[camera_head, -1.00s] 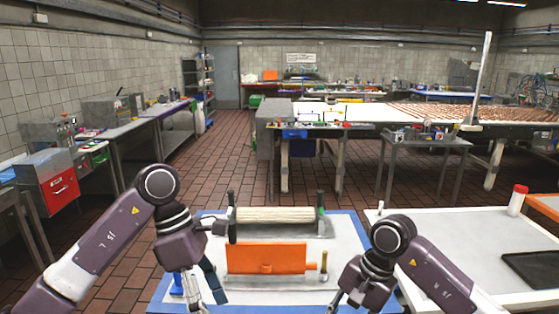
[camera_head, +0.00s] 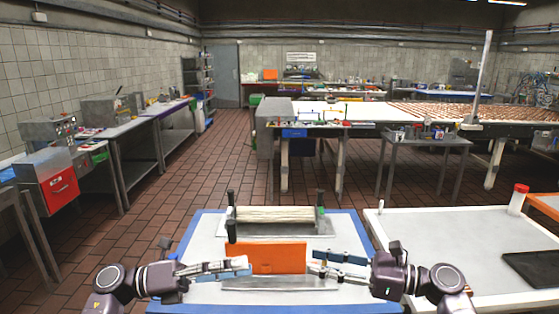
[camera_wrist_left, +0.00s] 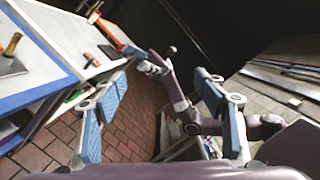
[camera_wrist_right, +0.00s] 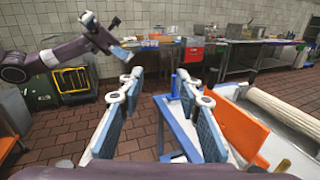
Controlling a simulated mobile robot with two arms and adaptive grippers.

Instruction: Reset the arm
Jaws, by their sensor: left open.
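My left gripper (camera_head: 248,266) comes in from the left in the head view, with its fingers pointing right. My right gripper (camera_head: 314,264) points left, facing it. Both look to be above the front of the work table, with a gap between them. In the left wrist view my left gripper (camera_wrist_left: 165,80) has its blue-padded fingers spread, with nothing between them. In the right wrist view my right gripper (camera_wrist_right: 160,76) is likewise spread and empty. An orange board (camera_head: 278,256) shows behind and between the fingertips in the head view; contact cannot be told.
A pale roller (camera_head: 275,214) on a stand lies behind the orange board on the blue-edged table (camera_head: 190,248). To the right is a light table (camera_head: 450,240) with a red-capped bottle (camera_head: 518,199) and a dark tray (camera_head: 533,269). Brick floor (camera_head: 230,170) beyond is clear.

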